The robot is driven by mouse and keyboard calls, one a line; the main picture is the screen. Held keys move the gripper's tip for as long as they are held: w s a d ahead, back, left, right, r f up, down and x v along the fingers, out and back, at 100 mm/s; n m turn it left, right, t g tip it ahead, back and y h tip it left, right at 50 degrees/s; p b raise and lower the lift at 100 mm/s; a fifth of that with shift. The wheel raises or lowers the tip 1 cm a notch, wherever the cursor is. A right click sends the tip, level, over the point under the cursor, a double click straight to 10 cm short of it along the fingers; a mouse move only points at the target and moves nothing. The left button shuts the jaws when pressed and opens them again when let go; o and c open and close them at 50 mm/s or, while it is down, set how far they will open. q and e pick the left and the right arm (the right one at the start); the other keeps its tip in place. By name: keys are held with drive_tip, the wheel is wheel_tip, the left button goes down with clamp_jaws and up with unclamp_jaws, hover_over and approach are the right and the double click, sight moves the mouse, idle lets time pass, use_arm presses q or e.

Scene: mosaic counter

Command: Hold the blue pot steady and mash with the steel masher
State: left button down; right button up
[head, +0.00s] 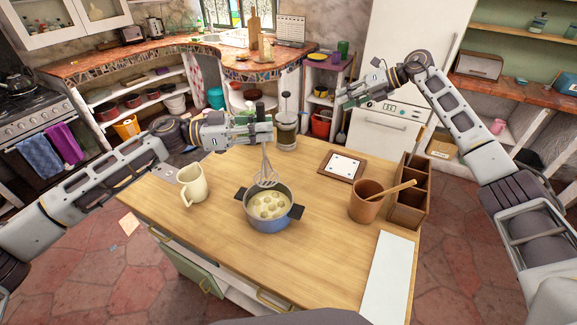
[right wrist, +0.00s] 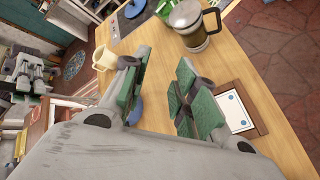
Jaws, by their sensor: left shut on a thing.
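The blue pot (head: 270,222) stands on the wooden table with pale round lumps in it and a dark handle on each side. My left gripper (head: 262,131) is shut on the steel masher (head: 266,178) near its black handle. The masher hangs upright, its wire head over the far part of the pot's opening; I cannot tell if it touches the lumps. My right gripper (head: 352,96) is raised beyond the table's far right side, away from the pot. In the right wrist view its fingers (right wrist: 160,98) are apart with nothing between them.
A cream jug (head: 192,186) stands left of the pot. A brown crock (head: 366,201) with a wooden spoon and a wooden caddy (head: 408,192) stand right. A French press (head: 286,130) and a framed card (head: 342,165) are farther back. A white board (head: 388,278) lies front right.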

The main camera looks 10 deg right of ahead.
drive_tip(key=s+a+f+n+g+h, duration=0.1)
drive_tip(key=s+a+f+g+h, duration=0.1)
drive_tip(key=s+a+f+h, duration=0.2)
drive_tip(key=s+a+f+n+g+h, duration=0.2)
drive_tip(key=s+a+f+h, duration=0.3)
drive_tip(key=s+a+f, duration=0.5)
drive_tip(key=s+a+g, duration=0.1)
drive_tip(key=a, duration=0.6)
drive_tip(key=shift+f, duration=0.1)
